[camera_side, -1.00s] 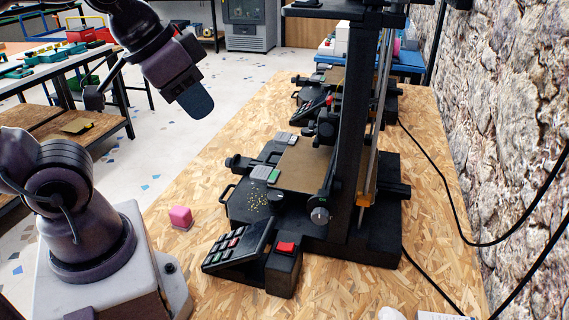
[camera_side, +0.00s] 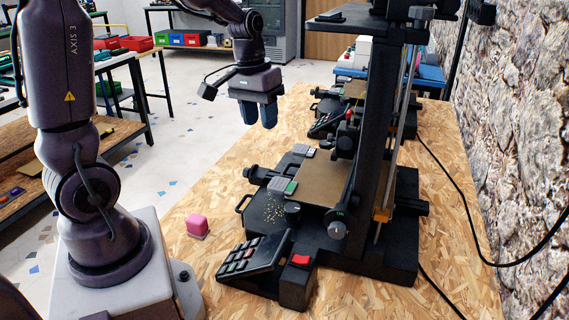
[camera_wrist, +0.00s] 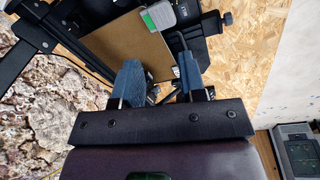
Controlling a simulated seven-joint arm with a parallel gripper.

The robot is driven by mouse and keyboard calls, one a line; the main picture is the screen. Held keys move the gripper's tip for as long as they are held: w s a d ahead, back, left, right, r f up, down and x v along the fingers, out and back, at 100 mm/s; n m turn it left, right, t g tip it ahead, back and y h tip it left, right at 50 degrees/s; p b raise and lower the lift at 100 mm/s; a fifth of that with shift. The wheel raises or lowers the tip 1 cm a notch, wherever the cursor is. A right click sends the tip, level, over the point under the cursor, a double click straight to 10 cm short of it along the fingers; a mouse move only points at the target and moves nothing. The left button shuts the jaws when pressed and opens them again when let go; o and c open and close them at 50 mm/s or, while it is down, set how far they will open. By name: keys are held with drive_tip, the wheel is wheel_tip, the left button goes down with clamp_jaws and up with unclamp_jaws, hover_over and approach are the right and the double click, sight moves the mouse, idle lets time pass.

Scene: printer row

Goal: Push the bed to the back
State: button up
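The printer bed (camera_side: 325,182) is a flat brown plate on the near black printer (camera_side: 375,210). Grey clips sit along its left edge, and one of them (camera_side: 282,186) has a green patch. In the wrist view the bed (camera_wrist: 125,48) shows as a tan plate beyond the fingers, with the grey and green clip (camera_wrist: 158,16) at its corner. My gripper (camera_side: 259,118) points down with two blue fingers, up and to the left of the bed in the side view, apart from it. The fingers are spread and empty between the tips (camera_wrist: 160,64).
A keypad (camera_side: 253,258) and a red switch (camera_side: 300,260) stand at the printer's front. A pink block (camera_side: 197,226) lies on the chipboard table (camera_side: 350,295). Yellowish crumbs (camera_side: 276,211) lie on the printer base. A second printer (camera_side: 340,108) stands behind. Black cables run at right.

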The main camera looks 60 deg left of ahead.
sight(286, 168)
drive_tip(key=w+a+f+n, duration=0.3)
drive_tip(key=w+a+f, duration=0.2)
drive_tip(key=w+a, duration=0.3)
drive_tip(key=shift+h, duration=0.4)
drive_tip(key=f, duration=1.2)
drive_tip(key=shift+w+d+f, duration=0.2)
drive_tip(key=shift+w+f, duration=0.2)
clamp_jaws()
